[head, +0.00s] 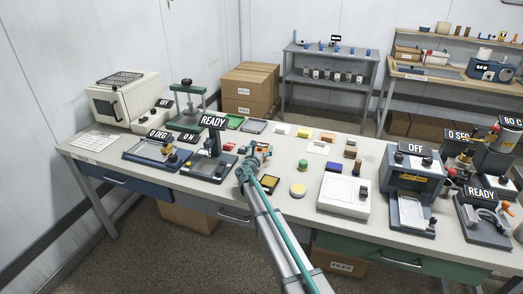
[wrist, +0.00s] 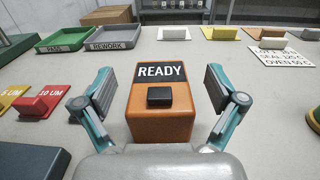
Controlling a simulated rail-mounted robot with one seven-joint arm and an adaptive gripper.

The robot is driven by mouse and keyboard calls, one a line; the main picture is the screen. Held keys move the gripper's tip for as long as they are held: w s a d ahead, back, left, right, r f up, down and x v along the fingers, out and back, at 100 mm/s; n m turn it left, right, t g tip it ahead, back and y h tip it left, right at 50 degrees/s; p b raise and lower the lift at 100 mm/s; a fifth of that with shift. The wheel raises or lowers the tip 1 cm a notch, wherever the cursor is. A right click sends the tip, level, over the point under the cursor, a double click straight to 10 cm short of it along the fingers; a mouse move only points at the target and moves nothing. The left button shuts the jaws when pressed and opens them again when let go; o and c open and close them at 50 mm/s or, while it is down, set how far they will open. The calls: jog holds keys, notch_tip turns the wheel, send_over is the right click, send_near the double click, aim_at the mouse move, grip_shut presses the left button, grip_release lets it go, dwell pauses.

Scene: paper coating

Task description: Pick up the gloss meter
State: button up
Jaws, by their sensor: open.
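An orange block-shaped device (wrist: 142,122) with a black READY panel and a black button stands on the table in the wrist view; it looks like the gloss meter. My gripper (wrist: 160,92) is open, with one teal finger on each side of it and a visible gap on both sides. The gripper does not hold it. In the head view my gripper (head: 255,160) is over the middle of the table, and only a little orange (head: 264,147) shows by the fingers; the rest is hidden.
Left of the device are a red 10 UM block (wrist: 42,103) and a yellow one. Behind are a green PASS tray (wrist: 66,41) and a grey REWORK tray (wrist: 112,38). A READY instrument (head: 210,160) stands left of my gripper in the head view.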

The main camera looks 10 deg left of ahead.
jog(key=shift+w+d, duration=0.1)
jog(key=shift+w, duration=0.7)
jog(key=c, duration=1.4)
jog(key=shift+r, duration=0.15)
jog(key=shift+c, duration=0.2)
